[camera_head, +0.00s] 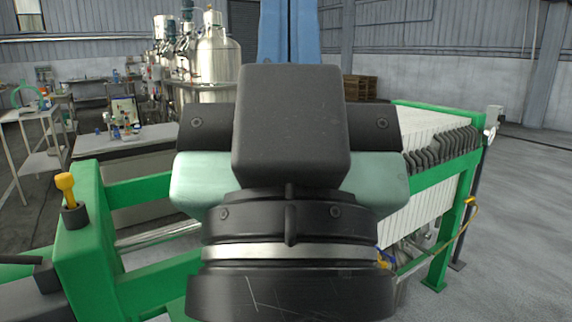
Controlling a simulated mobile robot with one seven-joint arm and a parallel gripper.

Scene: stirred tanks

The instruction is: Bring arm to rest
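A large black part of my own arm (291,125) stands upright in the centre of the head view, close to the camera. It has pale green side pieces, a ringed black joint and a silver band below. No fingertips show, so I cannot tell whether my gripper is open or shut. No held object shows.
A green-framed filter press (436,185) with white plates stands close behind my arm, its frame spanning left and right. Steel tanks (217,60) stand behind left. A bench (128,140) with bottles is at left. Floor (520,230) at far right is clear.

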